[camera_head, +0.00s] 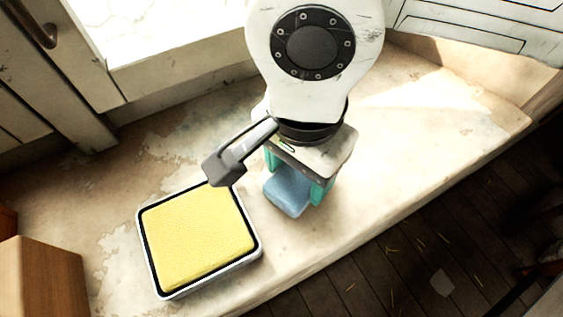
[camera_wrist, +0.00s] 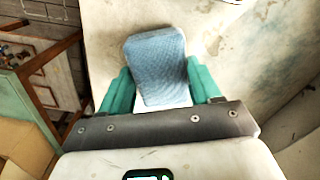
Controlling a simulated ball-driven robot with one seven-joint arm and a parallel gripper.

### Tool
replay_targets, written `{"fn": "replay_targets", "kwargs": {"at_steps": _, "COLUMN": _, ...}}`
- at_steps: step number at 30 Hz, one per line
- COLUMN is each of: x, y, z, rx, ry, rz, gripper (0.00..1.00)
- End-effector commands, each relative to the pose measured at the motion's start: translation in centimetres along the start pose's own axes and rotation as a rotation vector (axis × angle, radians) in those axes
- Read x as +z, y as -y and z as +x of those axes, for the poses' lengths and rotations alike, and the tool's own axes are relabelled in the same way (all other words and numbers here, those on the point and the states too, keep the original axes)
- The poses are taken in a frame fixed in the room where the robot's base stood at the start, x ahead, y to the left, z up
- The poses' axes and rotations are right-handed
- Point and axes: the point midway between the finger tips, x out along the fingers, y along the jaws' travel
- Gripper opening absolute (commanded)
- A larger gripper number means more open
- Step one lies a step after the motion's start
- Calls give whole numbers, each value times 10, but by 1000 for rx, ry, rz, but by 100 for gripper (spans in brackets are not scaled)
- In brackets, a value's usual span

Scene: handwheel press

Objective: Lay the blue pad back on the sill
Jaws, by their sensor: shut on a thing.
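The blue pad (camera_head: 287,194) is between the teal fingers of my gripper (camera_head: 296,182), over the worn, pale sill (camera_head: 400,160). The wrist view shows the pad's textured blue face (camera_wrist: 155,62), with a finger on each side of it. My gripper (camera_wrist: 160,88) is shut on the pad. I cannot tell whether the pad touches the sill or hangs just above it. Its upper part is hidden by the gripper in the head view.
A yellow sponge-like pad lies in a white-rimmed tray (camera_head: 254,258) left of my gripper. A wooden box (camera_head: 40,280) stands at the lower left. The sill's front edge drops to a dark plank floor (camera_head: 420,260). The sill to the right is clear.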

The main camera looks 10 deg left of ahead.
Motion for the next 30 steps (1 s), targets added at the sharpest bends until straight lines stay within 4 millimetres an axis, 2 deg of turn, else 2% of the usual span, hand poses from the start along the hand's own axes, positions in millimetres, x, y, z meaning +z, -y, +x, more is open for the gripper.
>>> {"fn": "replay_targets", "kwargs": {"at_steps": 14, "x": -3, "y": -2, "z": 9, "rx": -2, "ry": -1, "rz": -1, "gripper": 34}}
{"fn": "replay_targets", "kwargs": {"at_steps": 15, "x": -3, "y": -2, "z": 7, "rx": -2, "ry": -1, "rz": -1, "gripper": 66}}
{"fn": "replay_targets", "kwargs": {"at_steps": 22, "x": -3, "y": -2, "z": 7, "rx": -2, "ry": -1, "rz": -1, "gripper": 88}}
{"fn": "replay_targets", "kwargs": {"at_steps": 30, "x": -3, "y": -2, "z": 6, "rx": -2, "ry": -1, "rz": -1, "gripper": 88}}
